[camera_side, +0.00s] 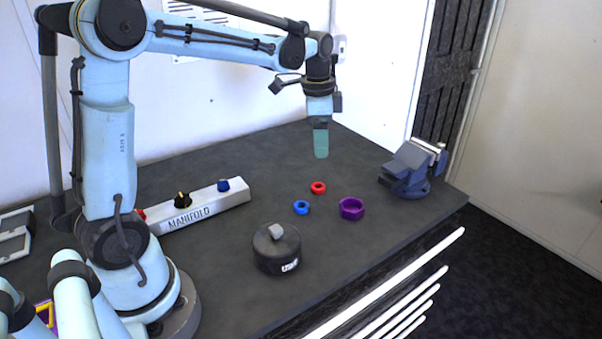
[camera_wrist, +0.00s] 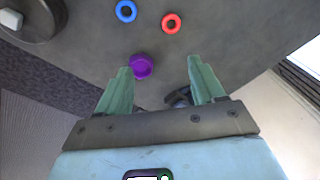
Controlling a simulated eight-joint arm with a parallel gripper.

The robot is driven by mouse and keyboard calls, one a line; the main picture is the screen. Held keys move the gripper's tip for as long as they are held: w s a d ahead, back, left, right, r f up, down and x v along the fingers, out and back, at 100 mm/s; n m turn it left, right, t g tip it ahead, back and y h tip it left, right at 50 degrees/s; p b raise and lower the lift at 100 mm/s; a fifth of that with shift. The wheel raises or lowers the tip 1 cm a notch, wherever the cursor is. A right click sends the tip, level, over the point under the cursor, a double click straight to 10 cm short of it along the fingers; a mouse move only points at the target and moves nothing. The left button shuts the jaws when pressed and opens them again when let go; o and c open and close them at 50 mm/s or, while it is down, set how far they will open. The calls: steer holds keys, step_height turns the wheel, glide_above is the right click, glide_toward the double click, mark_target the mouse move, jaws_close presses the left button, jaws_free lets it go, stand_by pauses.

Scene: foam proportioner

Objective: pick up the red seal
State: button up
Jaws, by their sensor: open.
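The red seal (camera_side: 318,187) is a small ring lying flat on the dark table in the side view. It also shows in the wrist view (camera_wrist: 172,23) near the top, beyond my fingertips. My gripper (camera_side: 321,156) points down above the table, apart from the seal, and appears over it in the side view. In the wrist view its two green fingers (camera_wrist: 162,62) are spread, with nothing held between them.
A blue ring (camera_side: 301,207) and a purple nut (camera_side: 351,208) lie close to the red seal. A white manifold (camera_side: 205,207), a black round canister (camera_side: 277,250) and a blue vise (camera_side: 408,172) stand around them. The table between them is clear.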

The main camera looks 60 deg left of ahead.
steer(key=w+a+f+m+g, duration=0.1)
steer(key=w+a+f+m, duration=0.1)
steer(key=a+f, duration=0.1)
glide_above(317, 185)
steer(key=f, duration=0.6)
steer(key=shift+d+f, duration=0.2)
steer(key=shift+d, duration=0.05)
steer(key=shift+s+a+f, duration=0.1)
steer(key=shift+f, duration=1.25)
steer(key=shift+a+f, duration=0.1)
steer(key=shift+f, duration=1.2)
steer(key=shift+c, duration=0.3)
steer(key=c, duration=1.1)
steer(key=shift+o, duration=0.2)
steer(key=shift+r, duration=0.15)
